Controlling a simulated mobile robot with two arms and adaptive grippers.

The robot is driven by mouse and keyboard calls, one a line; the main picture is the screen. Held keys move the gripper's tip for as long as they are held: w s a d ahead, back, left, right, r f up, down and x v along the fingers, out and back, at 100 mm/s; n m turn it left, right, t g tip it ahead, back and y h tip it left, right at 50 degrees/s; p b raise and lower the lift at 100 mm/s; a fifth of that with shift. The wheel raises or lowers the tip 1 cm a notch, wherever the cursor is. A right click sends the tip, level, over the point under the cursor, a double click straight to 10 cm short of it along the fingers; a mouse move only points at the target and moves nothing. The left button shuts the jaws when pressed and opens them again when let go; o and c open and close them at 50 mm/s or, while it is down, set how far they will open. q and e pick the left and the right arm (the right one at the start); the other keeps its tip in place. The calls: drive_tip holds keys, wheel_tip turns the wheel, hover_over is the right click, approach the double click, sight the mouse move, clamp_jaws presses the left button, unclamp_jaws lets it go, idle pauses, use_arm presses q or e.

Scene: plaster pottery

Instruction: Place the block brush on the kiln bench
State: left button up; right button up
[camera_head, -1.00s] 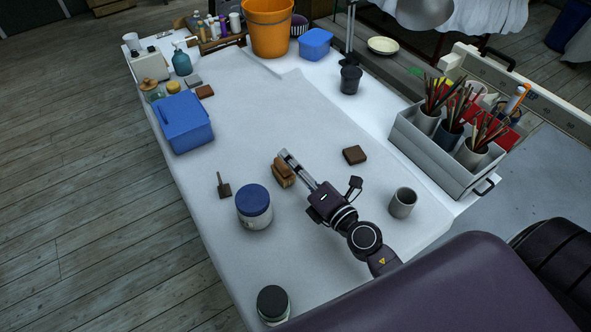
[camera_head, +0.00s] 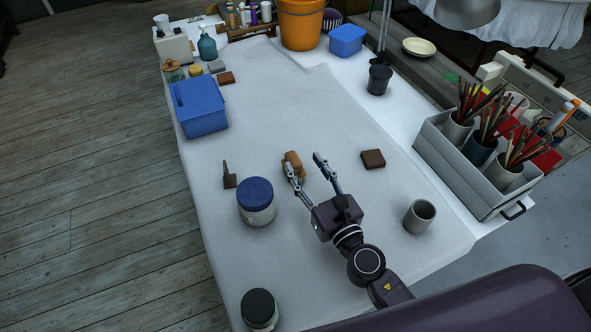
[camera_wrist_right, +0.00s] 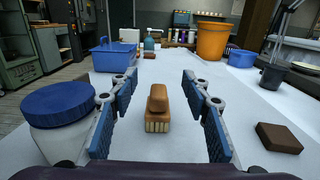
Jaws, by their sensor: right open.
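The block brush (camera_head: 293,162) is a small wooden block with a raised grip and pale bristles. It stands on the white-covered table, bristles down. In the right wrist view the block brush (camera_wrist_right: 158,109) is centred ahead, between the two blue finger pads but beyond the palm. My right gripper (camera_head: 305,168) is open and empty, low over the table, its left finger close to the brush in the head view. The right gripper's fingers (camera_wrist_right: 160,120) spread on both sides in the wrist view. My left gripper is out of view. I cannot tell which surface is the kiln bench.
A blue-lidded jar (camera_head: 257,204) stands left of the right gripper, close to its finger. A dark-lidded jar (camera_head: 260,310) stands nearer. The table centre beyond the brush is clear.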

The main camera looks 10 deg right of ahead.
sight(293, 162)
wheel_tip(293, 162, down, 7)
drive_tip(key=b, duration=0.4)
drive_tip(key=shift+r, duration=0.1)
drive_tip(key=shift+w+r, duration=0.4)
drive_tip(key=shift+w, duration=0.05)
drive_tip(key=shift+w+a+f+p, duration=0.1)
drive_tip(key=shift+w+a+p, duration=0.15)
drive_tip(key=shift+w, duration=0.85)
drive_tip(key=shift+w+a+p, duration=0.2)
drive_tip(key=shift+w, duration=0.85)
drive_tip(key=shift+w+a+f+p, duration=0.1)
drive_tip(key=shift+w+a+p, duration=0.15)
drive_tip(key=shift+w, duration=0.85)
drive_tip(key=shift+c, duration=0.4)
drive_tip(key=c, duration=1)
drive_tip(key=shift+r, duration=0.1)
clamp_jaws()
wheel_tip(293, 162, up, 20)
drive_tip(key=p, duration=1.8)
drive_tip(key=shift+p, duration=0.3)
